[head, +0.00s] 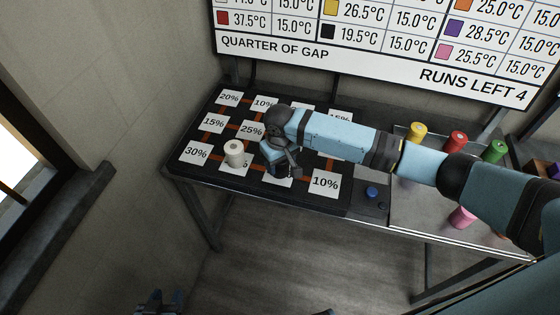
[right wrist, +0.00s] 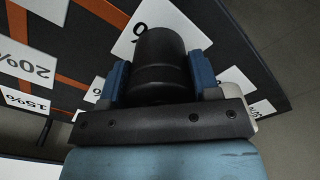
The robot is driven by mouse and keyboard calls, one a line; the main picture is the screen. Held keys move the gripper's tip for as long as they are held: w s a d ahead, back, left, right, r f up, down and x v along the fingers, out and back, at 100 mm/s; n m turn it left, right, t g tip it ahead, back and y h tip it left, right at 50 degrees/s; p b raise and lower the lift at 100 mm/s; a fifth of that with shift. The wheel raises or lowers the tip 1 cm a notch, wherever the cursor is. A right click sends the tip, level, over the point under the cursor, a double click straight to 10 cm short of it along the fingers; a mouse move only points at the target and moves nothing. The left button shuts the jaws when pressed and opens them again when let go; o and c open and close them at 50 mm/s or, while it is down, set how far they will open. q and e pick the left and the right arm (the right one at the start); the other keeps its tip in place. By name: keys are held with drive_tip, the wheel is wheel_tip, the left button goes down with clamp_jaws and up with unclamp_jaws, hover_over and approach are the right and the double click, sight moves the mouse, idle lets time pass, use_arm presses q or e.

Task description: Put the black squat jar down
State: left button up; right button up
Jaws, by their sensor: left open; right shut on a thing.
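The black squat jar (right wrist: 160,62) is between the blue fingers of my right gripper (right wrist: 160,80) in the right wrist view. In the head view my right gripper (head: 285,168) is over the front middle of the black board (head: 342,205), above a white card, and the jar is mostly hidden by it. I cannot tell whether the jar touches the board. My left gripper (head: 160,302) is open and empty at the bottom edge of the head view, low and away from the table.
A white jar (head: 234,152) stands on a card just left of my right gripper. Percent cards lie across the board. Yellow (head: 417,131), red (head: 456,141), green (head: 495,150) and pink (head: 462,216) jars stand on the tray at right. A blue button (head: 372,192) sits between.

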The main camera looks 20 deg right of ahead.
drive_tip(key=shift+f, duration=0.15)
drive_tip(key=o, duration=1)
wheel_tip(320, 180, up, 12)
drive_tip(key=shift+r, duration=0.2)
drive_tip(key=shift+f, duration=0.1)
